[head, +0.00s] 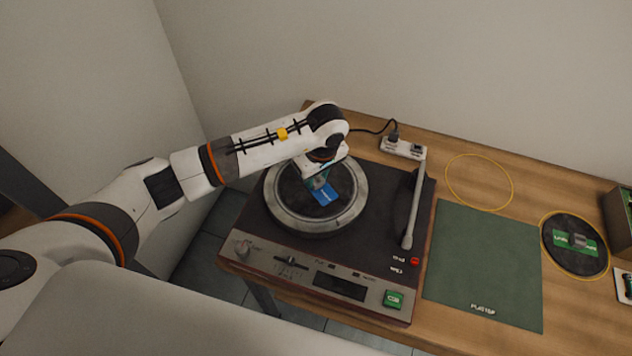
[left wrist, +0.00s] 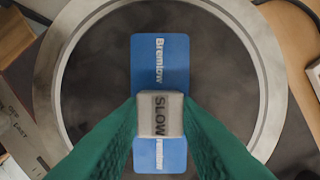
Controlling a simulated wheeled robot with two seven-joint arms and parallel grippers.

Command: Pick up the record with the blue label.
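The record with the blue label (head: 327,196) is a dark disc inside the silver-rimmed platter (head: 278,213) of the turntable. In the left wrist view its blue label (left wrist: 160,60) reads "Bremlow", and a grey block (left wrist: 161,115) marked "SLOW" stands at its middle. My left gripper (head: 322,187) is above the label, pointing down. Its green fingers touch the block on both sides, shut on it. The gripper hides part of the record in the head view. I cannot tell whether the record is clear of the platter. My right gripper is not in view.
The tonearm (head: 413,210) lies right of the platter. A green mat (head: 484,265) lies right of the turntable. Farther right is a record with a green label (head: 574,241) inside a yellow ring. An empty yellow ring (head: 479,182) and a power strip (head: 403,147) are behind.

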